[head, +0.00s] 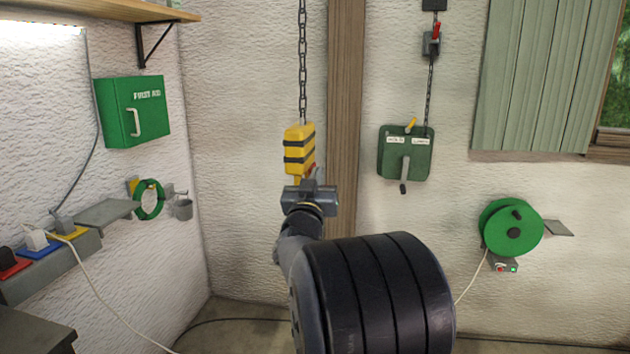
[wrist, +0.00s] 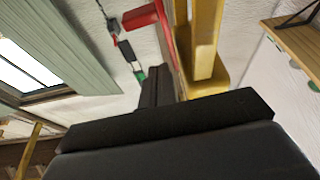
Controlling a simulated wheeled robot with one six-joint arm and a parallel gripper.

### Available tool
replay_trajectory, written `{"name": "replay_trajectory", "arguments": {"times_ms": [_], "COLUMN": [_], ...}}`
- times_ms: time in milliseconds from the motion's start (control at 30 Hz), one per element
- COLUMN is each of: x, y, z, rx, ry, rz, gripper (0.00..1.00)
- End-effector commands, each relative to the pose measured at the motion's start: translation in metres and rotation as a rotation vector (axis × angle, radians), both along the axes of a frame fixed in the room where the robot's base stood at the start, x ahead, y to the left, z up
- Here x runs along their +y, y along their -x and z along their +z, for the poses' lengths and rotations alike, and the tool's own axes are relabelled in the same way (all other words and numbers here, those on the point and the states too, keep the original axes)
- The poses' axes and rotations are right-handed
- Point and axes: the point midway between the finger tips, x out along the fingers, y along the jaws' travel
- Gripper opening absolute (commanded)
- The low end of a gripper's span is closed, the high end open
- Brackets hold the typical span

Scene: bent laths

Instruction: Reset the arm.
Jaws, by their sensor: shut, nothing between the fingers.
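My arm reaches up and away in the middle of the head view, with a large black ribbed link in front. My gripper (head: 311,186) is at its end, just below a yellow hoist block (head: 299,146) with black bands. The gripper is shut with nothing held; its fingertips are partly hidden. The block hangs on a dark chain (head: 302,60). In the wrist view the block's yellow metal (wrist: 206,40) and a red part (wrist: 146,15) are close beside my dark fingers (wrist: 158,88). I cannot tell whether they touch.
A green winch box (head: 405,155) with a crank is on the wall right of a wooden post (head: 346,110). A green reel (head: 512,228) is farther right. A green first aid box (head: 133,110) and a wooden shelf (head: 100,10) are at left.

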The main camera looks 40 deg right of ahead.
Motion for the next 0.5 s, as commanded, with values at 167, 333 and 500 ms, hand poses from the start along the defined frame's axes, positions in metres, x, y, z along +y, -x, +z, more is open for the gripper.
{"name": "replay_trajectory", "arguments": {"times_ms": [167, 333, 500], "x": [0.029, 0.047, 0.055], "y": [0.026, 0.042, 0.05], "z": [-0.018, -0.025, -0.029], "rx": [-0.001, -0.002, -0.002], "ry": [0.0, 0.0, 0.0], "rz": [0.003, 0.002, -0.001], "gripper": [0.0, 0.0, 0.0]}}
